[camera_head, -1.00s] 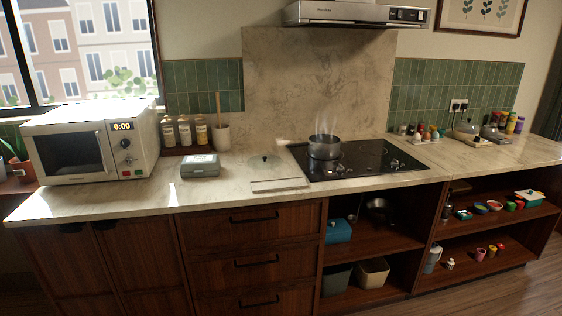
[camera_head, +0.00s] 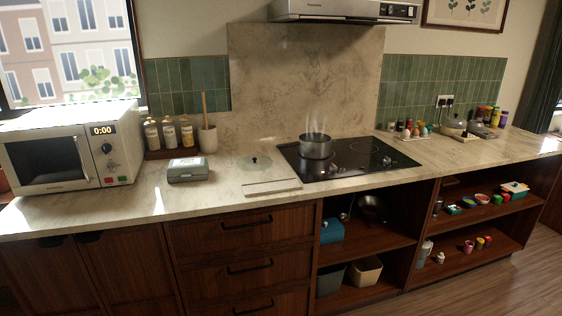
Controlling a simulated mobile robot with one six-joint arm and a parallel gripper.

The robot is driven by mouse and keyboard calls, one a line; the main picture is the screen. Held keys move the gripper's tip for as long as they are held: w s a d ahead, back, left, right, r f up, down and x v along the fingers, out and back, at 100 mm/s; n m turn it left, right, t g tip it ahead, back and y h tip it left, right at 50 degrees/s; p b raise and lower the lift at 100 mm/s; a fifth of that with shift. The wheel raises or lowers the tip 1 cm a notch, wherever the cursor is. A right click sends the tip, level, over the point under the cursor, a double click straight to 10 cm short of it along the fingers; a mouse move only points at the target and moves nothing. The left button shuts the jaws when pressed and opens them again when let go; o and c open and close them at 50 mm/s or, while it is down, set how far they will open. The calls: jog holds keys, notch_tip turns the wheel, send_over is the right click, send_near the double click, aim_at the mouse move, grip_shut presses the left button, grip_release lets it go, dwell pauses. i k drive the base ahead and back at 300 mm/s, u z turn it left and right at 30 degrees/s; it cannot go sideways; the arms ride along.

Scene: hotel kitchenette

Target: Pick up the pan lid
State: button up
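A glass pan lid (camera_head: 254,162) with a dark knob lies flat on the counter, left of the black cooktop. It is see-through and its rim is faint. A steaming grey pot (camera_head: 316,146) without a lid stands on the left part of the cooktop (camera_head: 352,157). My gripper is not in view.
A grey box (camera_head: 188,169) sits left of the lid, and a pale flat board (camera_head: 271,187) lies in front of it. A crock with a wooden handle (camera_head: 208,138), jars (camera_head: 169,135) and a microwave (camera_head: 72,150) stand further left. The counter's front edge is mostly clear.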

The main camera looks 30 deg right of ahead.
aim_at(251, 163)
jog(key=z, duration=0.55)
jog(key=k, duration=0.95)
jog(key=u, duration=0.05)
jog(key=i, duration=0.85)
jog(key=z, duration=0.05)
